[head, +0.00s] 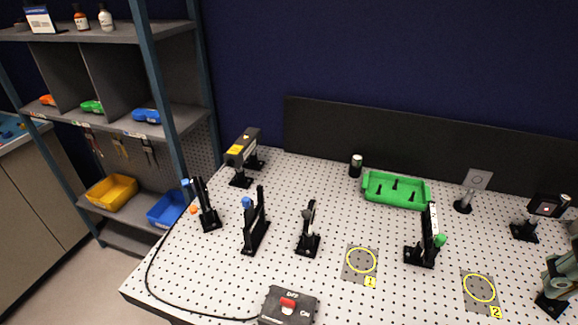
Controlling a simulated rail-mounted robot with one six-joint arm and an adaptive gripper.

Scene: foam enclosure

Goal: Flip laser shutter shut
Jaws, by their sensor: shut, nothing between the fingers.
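The laser (243,150), a dark box with a yellow label, stands at the back left of the perforated table. No part is labelled as its shutter. In front of it stand a black upright with a blue tip and an orange knob (205,205), and a black upright with a blue knob (255,222). Another black upright with a green knob (427,237) stands right of centre. All look raised on their bases; I cannot tell which is the shutter. My gripper is not recognisable in this view.
A switch box (288,306) with a red rocker lies at the front edge, its cable running left. A slim post (308,232), a green tray (396,189) and a grey-green mount (562,272) also stand on the table. Yellow-ringed pads 1 (360,263) and 2 (480,290) are empty.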

